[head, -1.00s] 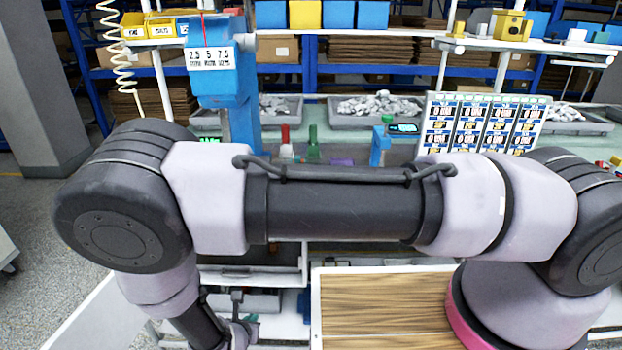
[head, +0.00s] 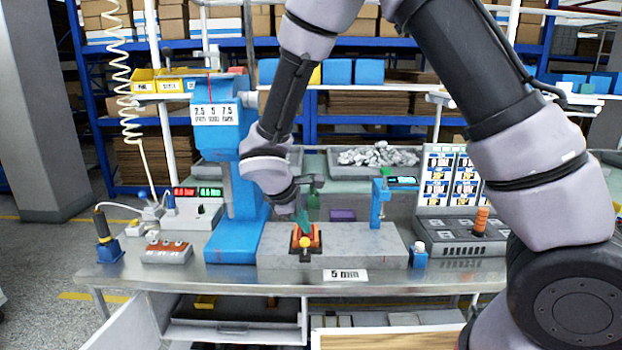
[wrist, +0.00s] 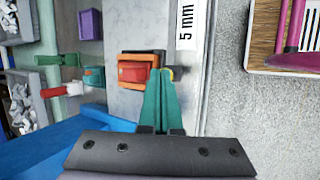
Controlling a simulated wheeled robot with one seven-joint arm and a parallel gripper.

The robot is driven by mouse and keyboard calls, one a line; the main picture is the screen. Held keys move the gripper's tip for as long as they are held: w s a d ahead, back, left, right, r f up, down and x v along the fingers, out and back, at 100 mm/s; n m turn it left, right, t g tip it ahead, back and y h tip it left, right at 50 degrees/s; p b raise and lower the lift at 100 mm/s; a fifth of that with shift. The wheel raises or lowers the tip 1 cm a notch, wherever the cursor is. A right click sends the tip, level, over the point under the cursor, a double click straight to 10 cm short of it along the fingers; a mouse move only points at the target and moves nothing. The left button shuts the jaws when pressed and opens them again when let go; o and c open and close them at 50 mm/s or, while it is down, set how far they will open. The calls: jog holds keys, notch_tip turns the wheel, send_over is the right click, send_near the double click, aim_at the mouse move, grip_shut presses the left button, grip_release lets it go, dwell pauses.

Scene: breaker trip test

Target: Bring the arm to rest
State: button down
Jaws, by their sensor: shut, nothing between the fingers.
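My gripper (head: 302,224) is low over the middle of the workbench, with its green fingers pointing down. In the wrist view its fingers (wrist: 161,78) lie together with nothing between them. The fingertips are right by the orange and black block with a yellow knob (head: 305,242), which sits on a grey plate (head: 370,245). In the wrist view the orange block (wrist: 138,72) is beside and partly behind the fingertips. I cannot tell whether they touch. My arm arches from the lower right up and over the bench, with its upper part out of the picture.
A blue press (head: 235,190) stands left of my gripper, close by. A smaller blue stand (head: 380,200) and a grey control box with an orange knob (head: 470,235) are to the right. A "5 mm" label (head: 345,275) marks the front edge. An open drawer (head: 235,332) is below.

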jog(key=s+d+r+m+g+y, duration=0.1)
jog(key=d+r+m+g+y, duration=0.1)
jog(key=d+r+m, duration=1.15)
jog(key=s+d+r+m+t+y, duration=0.4)
jog(key=s+d+r+m, duration=0.3)
jog(key=s+d+r, duration=0.5)
notch_tip(320, 180, up, 4)
jog(key=shift+s+d+f, duration=0.25)
jog(key=shift+s+d, duration=0.05)
jog(key=shift+d, duration=0.2)
